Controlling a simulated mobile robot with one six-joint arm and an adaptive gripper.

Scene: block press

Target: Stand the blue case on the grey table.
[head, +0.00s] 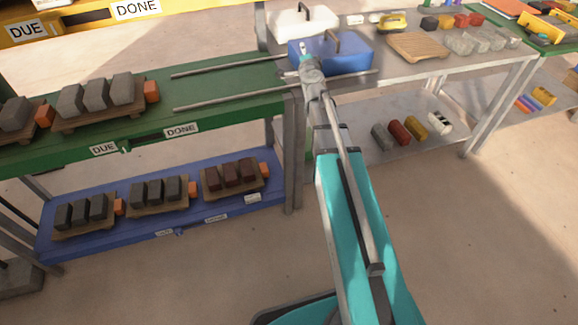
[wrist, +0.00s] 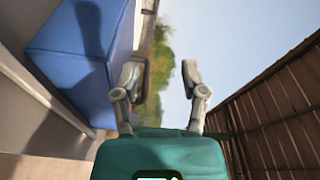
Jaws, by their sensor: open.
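The blue case (head: 350,58) rests on the grey table (head: 400,78) near its left end, with a dark handle on its upper side. It appears to sit level on the tabletop. In the wrist view the blue case (wrist: 72,48) fills the upper left, beside my gripper's fingers.
A white case (head: 300,20) stands behind the blue case. A wooden board (head: 418,46) and several small blocks lie further right on the table. A green shelf (head: 225,90) with two metal rails (head: 225,68) adjoins the left side. Bare tabletop shows right of the case.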

